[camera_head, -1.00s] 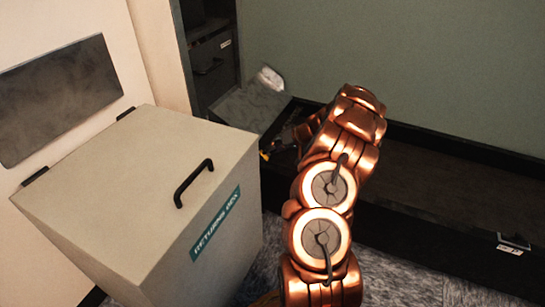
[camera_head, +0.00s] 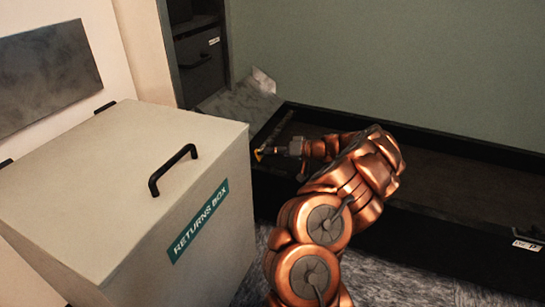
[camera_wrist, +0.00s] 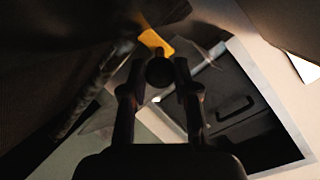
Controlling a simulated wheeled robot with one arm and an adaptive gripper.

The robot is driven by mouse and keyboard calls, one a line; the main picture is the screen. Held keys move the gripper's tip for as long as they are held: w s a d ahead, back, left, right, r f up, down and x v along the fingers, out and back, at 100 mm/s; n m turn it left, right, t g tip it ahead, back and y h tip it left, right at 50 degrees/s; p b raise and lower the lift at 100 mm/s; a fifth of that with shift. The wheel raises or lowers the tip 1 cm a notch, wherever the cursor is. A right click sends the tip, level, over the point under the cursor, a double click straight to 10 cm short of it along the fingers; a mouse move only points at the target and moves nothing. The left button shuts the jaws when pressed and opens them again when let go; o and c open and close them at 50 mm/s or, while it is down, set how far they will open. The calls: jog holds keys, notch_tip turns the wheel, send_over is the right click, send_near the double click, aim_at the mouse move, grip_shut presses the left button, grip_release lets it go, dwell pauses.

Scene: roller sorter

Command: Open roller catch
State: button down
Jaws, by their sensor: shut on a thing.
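My gripper (camera_head: 276,151) is at the left end of the long dark trough (camera_head: 400,185), low down behind the returns box. In the wrist view my gripper (camera_wrist: 158,74) has its two dark fingers on either side of a dark round knob (camera_wrist: 160,72), shut on it. A yellow piece (camera_wrist: 155,41) shows just beyond the knob.
The beige returns box (camera_head: 100,165), with a black handle (camera_head: 172,170) on its closed lid, stands close at left. A green wall (camera_head: 400,65) rises behind the trough. A dark drawer (camera_head: 200,62) is at back left. A small white label (camera_head: 526,245) is at right.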

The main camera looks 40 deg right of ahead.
jog(key=shift+s+d, duration=0.1)
jog(key=shift+d, duration=0.05)
dwell(0.3)
jog(key=c, duration=0.8)
grip_release()
jog(key=shift+c, duration=0.2)
jog(key=v, duration=1.2)
jog(key=shift+f, duration=0.15)
jog(key=shift+c, duration=0.3)
